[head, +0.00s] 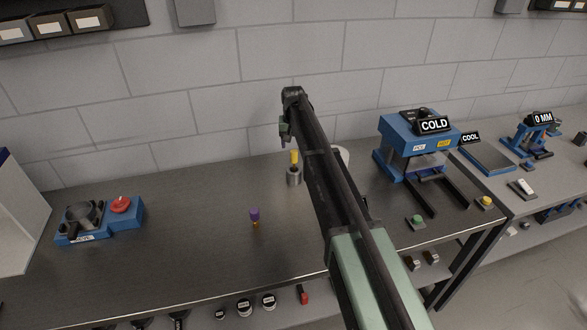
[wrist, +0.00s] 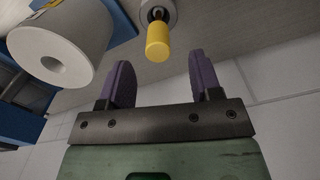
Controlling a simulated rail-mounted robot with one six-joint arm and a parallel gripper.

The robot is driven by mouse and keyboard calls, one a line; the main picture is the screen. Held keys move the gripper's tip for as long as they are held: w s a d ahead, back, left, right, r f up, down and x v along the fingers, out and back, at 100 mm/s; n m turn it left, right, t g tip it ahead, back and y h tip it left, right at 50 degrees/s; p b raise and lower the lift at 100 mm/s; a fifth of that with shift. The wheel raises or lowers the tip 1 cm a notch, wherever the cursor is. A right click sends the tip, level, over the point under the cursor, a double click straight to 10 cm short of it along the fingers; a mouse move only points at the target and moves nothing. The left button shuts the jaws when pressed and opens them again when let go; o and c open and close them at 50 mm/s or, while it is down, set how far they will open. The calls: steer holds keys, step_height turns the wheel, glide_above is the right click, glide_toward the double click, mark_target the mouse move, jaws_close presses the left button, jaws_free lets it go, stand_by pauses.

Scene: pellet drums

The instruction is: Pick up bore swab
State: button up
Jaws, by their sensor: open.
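A yellow-handled tool (head: 294,157) stands upright in a grey metal holder (head: 294,177) on the bench; it looks like the bore swab, though no label shows. In the wrist view the yellow handle (wrist: 158,42) points toward my gripper, its lower end in the round holder (wrist: 160,12). My gripper (wrist: 159,60) is open, its two purple-padded fingers apart with nothing gripped. The handle's end lies just beyond and roughly between the fingertips in that view. In the head view my gripper (head: 285,132) is above the holder, mostly hidden by my arm.
A white roll (wrist: 70,55) stands close beside the holder; my arm partly hides it in the head view. A small purple-topped item (head: 255,215) stands on the open bench. A blue press marked COLD (head: 405,140) is at right, a blue fixture (head: 78,222) at left.

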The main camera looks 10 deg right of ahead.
mark_target(294, 151)
step_height(294, 151, down, 6)
steer(key=b, duration=0.5)
steer(key=shift+w+d+r, duration=0.1)
steer(key=shift+d+r, duration=0.05)
steer(key=shift+r, duration=0.4)
steer(key=c, duration=1)
steer(key=shift+r, duration=0.1)
